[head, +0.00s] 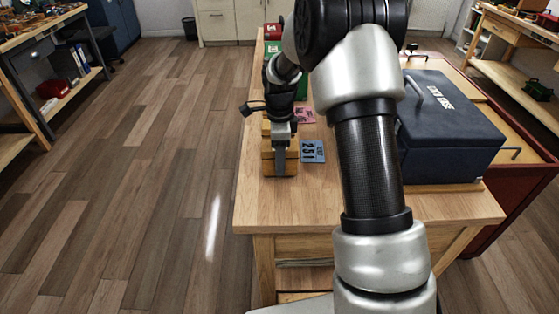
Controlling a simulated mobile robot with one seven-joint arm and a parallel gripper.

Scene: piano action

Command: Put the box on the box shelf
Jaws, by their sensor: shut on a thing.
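A yellow-brown box (291,167) is near the front left part of the wooden table (260,212). My gripper (280,160) comes down over this box and is shut on it. Its grey finger hides the middle of the box. I cannot tell whether the box still touches the table. A low shelf (55,100) under the bench at the left holds a red box (52,88) and some binders; I cannot tell whether it is the box shelf.
A blue card (312,151) and a pink card (305,115) lie beside the box. Red (272,31) and green (274,48) boxes stand farther back. A large dark blue case (450,125) takes the table's right side. The floor (150,170) at left is clear.

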